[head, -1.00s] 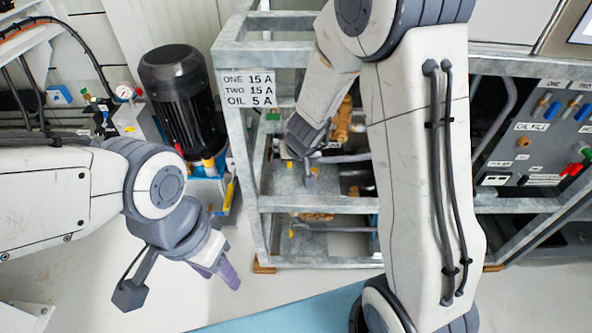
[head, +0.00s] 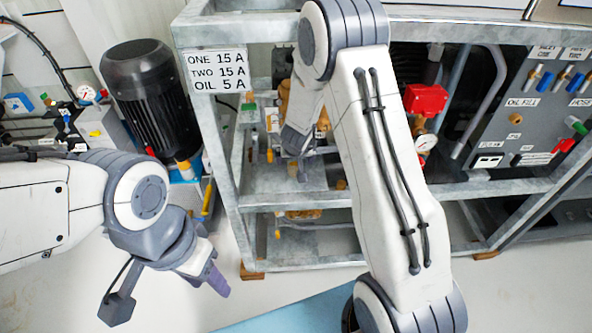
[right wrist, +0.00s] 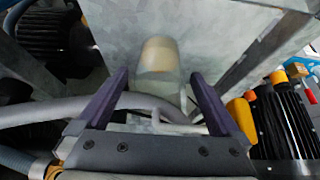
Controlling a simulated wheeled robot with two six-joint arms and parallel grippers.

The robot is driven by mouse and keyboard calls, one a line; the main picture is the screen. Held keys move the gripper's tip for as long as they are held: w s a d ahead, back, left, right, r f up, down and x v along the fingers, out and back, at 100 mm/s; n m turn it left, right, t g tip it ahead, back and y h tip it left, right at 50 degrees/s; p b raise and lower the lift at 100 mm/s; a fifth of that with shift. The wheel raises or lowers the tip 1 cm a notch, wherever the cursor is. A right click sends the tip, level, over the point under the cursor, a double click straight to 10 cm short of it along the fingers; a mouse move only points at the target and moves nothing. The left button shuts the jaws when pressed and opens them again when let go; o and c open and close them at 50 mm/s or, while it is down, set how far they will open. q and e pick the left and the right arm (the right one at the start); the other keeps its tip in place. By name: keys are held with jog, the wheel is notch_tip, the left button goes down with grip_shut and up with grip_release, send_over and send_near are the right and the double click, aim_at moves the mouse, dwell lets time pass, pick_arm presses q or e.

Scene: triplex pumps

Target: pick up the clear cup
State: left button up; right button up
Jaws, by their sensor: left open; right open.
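The clear cup (right wrist: 166,82) shows in the right wrist view as a blurred translucent cylinder with a pale amber part, on or close to a grey metal surface. My right gripper (right wrist: 160,76) is open, its two purple fingers spread to either side of the cup's lower part in the picture. I cannot tell whether they touch it. In the head view my right gripper (head: 298,168) reaches inside the metal frame, and I cannot make the cup out clearly there. My left gripper (head: 217,281) hangs at the left, outside the frame, with nothing seen in it.
The galvanised frame (head: 212,140) surrounds my right gripper with posts and rails. A black motor (head: 155,95) stands left of it. A red device (head: 425,99) with a gauge and a grey valve panel (head: 525,110) are at the right. A grey hose (right wrist: 55,110) crosses near my right fingers.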

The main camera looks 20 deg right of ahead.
jog(key=x, duration=0.2)
jog(key=shift+w+d+f+b, duration=0.1)
jog(key=shift+w+f+b, duration=0.05)
jog(key=shift+f+b, duration=0.2)
jog(key=shift+r, duration=0.1)
jog(key=c, duration=1.5)
jog(key=shift+r, duration=0.15)
